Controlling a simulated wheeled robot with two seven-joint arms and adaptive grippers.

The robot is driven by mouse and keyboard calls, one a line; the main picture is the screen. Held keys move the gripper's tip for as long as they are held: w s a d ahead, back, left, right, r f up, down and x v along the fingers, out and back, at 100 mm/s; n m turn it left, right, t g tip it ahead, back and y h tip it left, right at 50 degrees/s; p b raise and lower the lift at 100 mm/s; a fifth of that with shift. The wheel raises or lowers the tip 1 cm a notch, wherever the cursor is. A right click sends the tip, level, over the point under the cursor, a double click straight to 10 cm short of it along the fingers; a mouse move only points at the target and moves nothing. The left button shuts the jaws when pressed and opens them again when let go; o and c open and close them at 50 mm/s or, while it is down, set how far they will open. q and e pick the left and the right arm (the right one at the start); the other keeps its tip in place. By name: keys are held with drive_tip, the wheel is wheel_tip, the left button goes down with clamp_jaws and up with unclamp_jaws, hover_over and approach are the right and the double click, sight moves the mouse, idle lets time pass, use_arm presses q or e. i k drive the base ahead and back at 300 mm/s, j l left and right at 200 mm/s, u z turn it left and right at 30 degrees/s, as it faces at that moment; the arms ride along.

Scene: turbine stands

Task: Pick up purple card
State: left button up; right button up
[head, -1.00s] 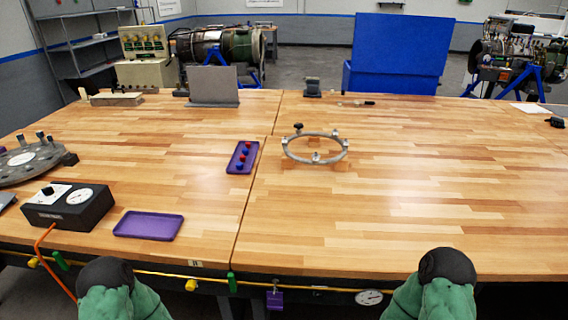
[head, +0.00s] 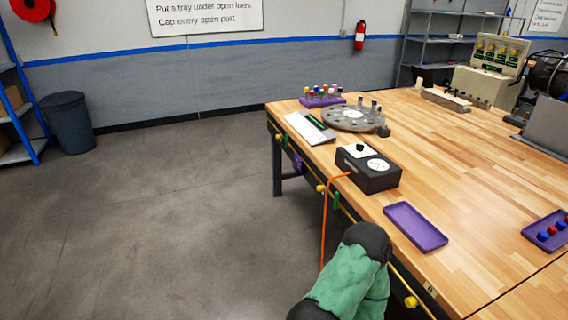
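A small purple piece (head: 297,163) hangs at the front side of the workbench, below its far left corner; it is too small to tell whether it is a card, a tag or a lock. No loose purple card can be made out on the bench top. One of my arms, in a green sleeve with a black joint, comes in at the bottom centre in front of the bench edge. Neither gripper shows, so what they hold is hidden.
The workbench (head: 470,210) holds an empty purple tray (head: 415,227), a black gauge box (head: 368,168) with an orange hose, a purple tray with balls (head: 547,232), a grey round fixture (head: 350,116), a white clipboard-like sheet (head: 308,128) and a purple rack (head: 322,101). The floor at left is clear.

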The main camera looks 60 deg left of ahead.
sight(298, 163)
drive_tip(key=u, duration=1.9)
drive_tip(key=z, duration=0.25)
drive_tip(key=i+j+z, duration=0.2)
drive_tip(key=z, duration=0.25)
drive_tip(key=i+j+z, duration=0.35)
drive_tip(key=z, duration=0.15)
